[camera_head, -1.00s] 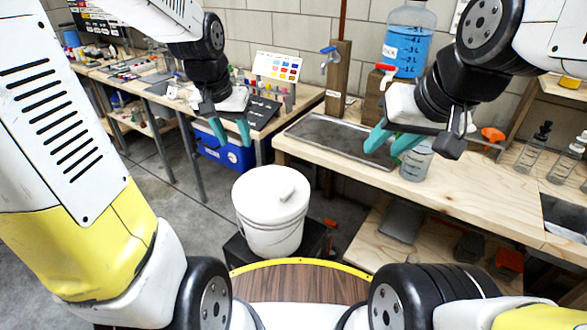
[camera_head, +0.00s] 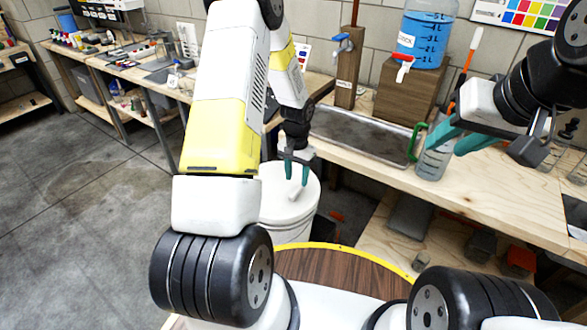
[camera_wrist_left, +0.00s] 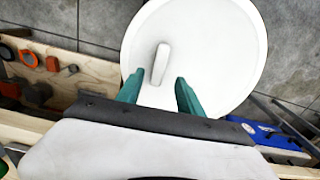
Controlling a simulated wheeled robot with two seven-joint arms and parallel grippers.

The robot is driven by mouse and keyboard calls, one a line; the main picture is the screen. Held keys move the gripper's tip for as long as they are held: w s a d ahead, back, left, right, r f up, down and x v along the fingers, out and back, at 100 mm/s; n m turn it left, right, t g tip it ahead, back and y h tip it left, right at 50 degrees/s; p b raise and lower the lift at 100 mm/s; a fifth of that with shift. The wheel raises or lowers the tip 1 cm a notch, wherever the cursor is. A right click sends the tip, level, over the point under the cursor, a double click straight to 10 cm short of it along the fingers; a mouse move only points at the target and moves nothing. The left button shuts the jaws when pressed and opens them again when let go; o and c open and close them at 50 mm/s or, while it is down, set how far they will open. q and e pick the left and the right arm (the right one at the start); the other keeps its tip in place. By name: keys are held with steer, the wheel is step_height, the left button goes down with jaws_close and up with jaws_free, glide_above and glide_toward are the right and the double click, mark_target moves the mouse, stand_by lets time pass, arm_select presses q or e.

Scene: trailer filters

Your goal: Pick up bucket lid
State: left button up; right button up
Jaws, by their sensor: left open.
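The white bucket (camera_head: 285,237) stands upright with its round white lid (camera_head: 273,183) on top. A small bar handle (camera_head: 294,191) sticks up from the lid. My left gripper (camera_head: 297,180) is just above the lid, pointing down, open and empty. In the left wrist view the lid (camera_wrist_left: 215,45) fills the upper middle. Its handle (camera_wrist_left: 160,63) lies ahead of and between the two teal fingertips (camera_wrist_left: 159,80), with clear gaps on both sides. My right gripper (camera_head: 455,145) is open and empty over the workbench at the right, near a clear bottle.
The wooden workbench (camera_head: 500,200) with a metal tray (camera_head: 365,138) stands behind and right of the bucket. Open concrete floor (camera_head: 90,220) lies at the left.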

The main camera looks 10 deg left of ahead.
mark_target(296, 189)
arm_select(q)
steer(key=f, duration=0.4)
steer(key=shift+s+f, duration=0.35)
steer(key=shift+f, duration=0.05)
jaws_close()
